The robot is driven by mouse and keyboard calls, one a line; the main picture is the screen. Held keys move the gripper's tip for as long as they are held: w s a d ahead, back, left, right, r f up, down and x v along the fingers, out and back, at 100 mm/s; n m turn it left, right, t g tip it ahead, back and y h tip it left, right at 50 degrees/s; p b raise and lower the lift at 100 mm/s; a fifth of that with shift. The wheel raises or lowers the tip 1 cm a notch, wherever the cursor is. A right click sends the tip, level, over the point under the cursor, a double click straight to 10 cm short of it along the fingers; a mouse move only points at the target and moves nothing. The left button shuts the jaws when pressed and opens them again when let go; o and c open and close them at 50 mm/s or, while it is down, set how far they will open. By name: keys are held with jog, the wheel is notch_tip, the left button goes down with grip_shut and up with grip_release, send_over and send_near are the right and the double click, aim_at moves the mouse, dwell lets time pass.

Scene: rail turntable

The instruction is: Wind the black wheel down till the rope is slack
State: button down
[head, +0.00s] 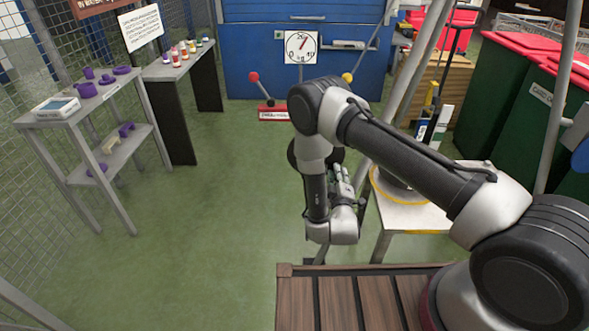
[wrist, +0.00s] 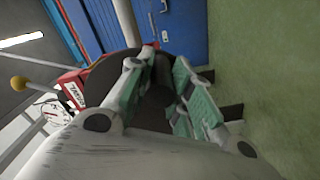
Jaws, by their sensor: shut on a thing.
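The black wheel (head: 292,153) is mostly hidden behind my arm in the head view, with only dark parts of it showing. In the wrist view the wheel (wrist: 104,72) is a dark round shape beyond the fingers. My gripper (head: 343,183) is at the wheel. In the wrist view its green-padded fingers (wrist: 163,72) stand on either side of a dark part of the wheel and are shut on it. Which part of the wheel is held is hard to tell. I cannot make out the rope or whether it is taut.
A white table (head: 420,217) with a yellow ring stands right of my gripper, among grey poles. A dial (head: 301,47) hangs on the blue cabinet (head: 252,60). Green bins (head: 500,100) are at right, a shelf (head: 110,150) at left. The green floor between is clear.

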jog(key=shift+r, duration=0.2)
jog(key=shift+d+r+n, duration=0.4)
jog(key=shift+r+n, duration=0.35)
jog(key=shift+n, duration=0.35)
jog(key=c, duration=1.3)
grip_release()
jog(key=shift+o, duration=1.3)
jog(key=shift+s, duration=0.15)
jog(key=shift+s+a+f, duration=0.1)
jog(key=shift+s, duration=0.1)
jog(key=s, duration=0.7)
jog(key=shift+s, duration=0.15)
jog(key=shift+a, duration=0.1)
